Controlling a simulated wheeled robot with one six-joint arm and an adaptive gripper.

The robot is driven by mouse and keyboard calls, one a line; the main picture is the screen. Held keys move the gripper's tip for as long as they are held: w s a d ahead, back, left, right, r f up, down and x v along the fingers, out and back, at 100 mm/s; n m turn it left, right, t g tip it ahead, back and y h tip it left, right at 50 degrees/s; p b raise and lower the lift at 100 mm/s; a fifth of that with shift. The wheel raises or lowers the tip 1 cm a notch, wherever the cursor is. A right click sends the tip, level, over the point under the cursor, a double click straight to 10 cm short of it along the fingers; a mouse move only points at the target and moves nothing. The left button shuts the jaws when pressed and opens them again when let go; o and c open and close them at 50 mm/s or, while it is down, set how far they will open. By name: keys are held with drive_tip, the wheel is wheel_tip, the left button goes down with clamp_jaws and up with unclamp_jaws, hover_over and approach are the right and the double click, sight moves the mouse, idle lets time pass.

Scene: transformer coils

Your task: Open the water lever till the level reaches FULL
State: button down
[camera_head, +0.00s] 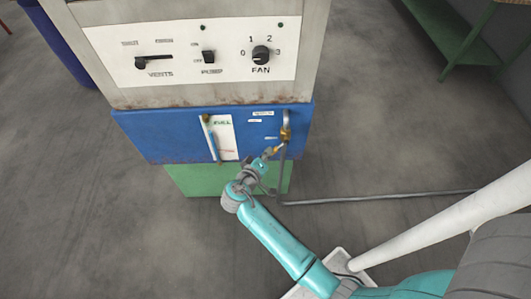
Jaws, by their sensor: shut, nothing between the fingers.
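The water lever (286,133) is a small brass-coloured valve at the right of the blue panel (165,137), with a grey hose running down from it. The level gauge (213,146) is a slim tube with blue in it, beside a white plate whose green marking (222,122) seems to read FULL. The exact water height against the mark is too small to tell. My gripper (273,152) is shut and empty, just below and left of the lever. Whether it touches the lever or hose cannot be told.
Above is a white control panel (190,85) with a vents slider, a pump switch and a fan knob (261,55). A green base (190,181) sits below. The hose (390,197) runs right across the floor. A green bench (445,25) stands at top right.

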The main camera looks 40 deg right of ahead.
sight(284, 148)
drive_tip(key=shift+s+d+f+n+h, duration=0.15)
drive_tip(key=shift+f+n+h, duration=0.25)
drive_tip(key=shift+n, duration=0.1)
idle(0.3)
drive_tip(key=s+d+f+n+h, duration=0.1)
drive_tip(key=d+f+n+h, duration=0.1)
drive_tip(key=n, duration=0.1)
drive_tip(key=shift+s+d+f+h, duration=0.2)
drive_tip(key=shift+s+f+h, duration=0.05)
drive_tip(key=shift+s+h, duration=0.1)
drive_tip(key=shift+d, duration=0.1)
idle(0.5)
idle(0.4)
drive_tip(key=v, duration=1.2)
